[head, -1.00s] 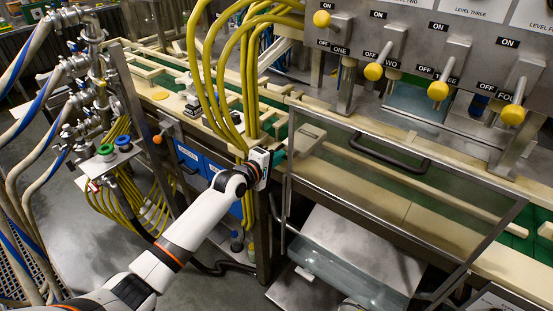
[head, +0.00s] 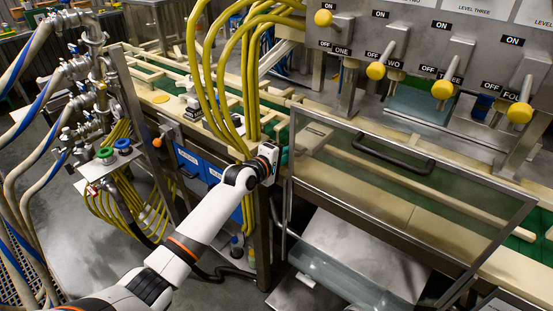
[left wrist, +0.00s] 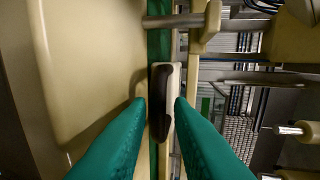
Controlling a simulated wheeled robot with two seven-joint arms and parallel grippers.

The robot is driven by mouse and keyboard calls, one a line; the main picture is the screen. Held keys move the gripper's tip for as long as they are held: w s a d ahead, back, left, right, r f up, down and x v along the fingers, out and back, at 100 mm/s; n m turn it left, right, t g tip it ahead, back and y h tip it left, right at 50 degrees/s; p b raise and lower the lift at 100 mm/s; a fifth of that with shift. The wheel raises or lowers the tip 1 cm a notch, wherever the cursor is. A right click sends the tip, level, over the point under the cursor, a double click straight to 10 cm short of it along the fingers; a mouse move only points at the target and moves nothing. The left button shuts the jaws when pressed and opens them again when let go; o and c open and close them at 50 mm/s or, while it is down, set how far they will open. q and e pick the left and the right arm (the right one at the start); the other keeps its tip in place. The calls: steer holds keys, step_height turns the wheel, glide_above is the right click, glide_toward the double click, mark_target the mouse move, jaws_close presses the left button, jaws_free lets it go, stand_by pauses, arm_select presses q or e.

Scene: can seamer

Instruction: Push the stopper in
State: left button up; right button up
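A dark, elongated grip on a pale block, which looks like the stopper (left wrist: 160,95), shows in the middle of the left wrist view. It lies over a green strip beside a broad cream surface. My left gripper (left wrist: 160,101) is open, with one green fingertip on each side of the stopper's lower part. I cannot tell whether the fingers touch it. In the head view my left gripper (head: 284,160) is at the conveyor's near edge, by the left end of the framed clear panel. The stopper cannot be made out there. My right gripper is not in view.
A hinged clear guard (head: 420,185) with a black handle (head: 394,155) stands just right of my gripper. Yellow hoses (head: 250,80) hang close behind it. A control panel (head: 420,50) with yellow-knobbed levers is at upper right. Pipes and valves (head: 100,90) stand at left.

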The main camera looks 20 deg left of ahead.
arm_select(q)
steer(key=v, duration=1.1)
steer(key=shift+s, duration=0.2)
steer(key=shift+a, duration=0.15)
steer(key=s+a+f+m+g+y, duration=0.1)
steer(key=s+f, duration=0.1)
steer(key=f, duration=0.7)
steer(key=s+a+f+m+g+y, duration=0.1)
steer(key=a+f+g+y, duration=0.1)
steer(key=f, duration=0.8)
steer(key=s+f+m+g+y, duration=0.1)
steer(key=s+f+m+g, duration=0.1)
steer(key=s+f, duration=0.65)
steer(key=s+f+m+g, duration=0.25)
steer(key=s+f, duration=0.25)
steer(key=f, duration=0.7)
steer(key=s+f+m+g, duration=0.2)
steer(key=s+f, duration=0.4)
steer(key=s, duration=0.6)
steer(key=s+d+f+m+g, duration=0.1)
steer(key=s+f+m, duration=0.3)
steer(key=s, duration=0.8)
steer(key=s+d+f+m+g+y, duration=0.1)
steer(key=s+f+m+g, duration=0.2)
steer(key=s+f, duration=0.4)
steer(key=s+m, duration=0.1)
steer(key=s, duration=0.5)
steer(key=shift+f, duration=0.3)
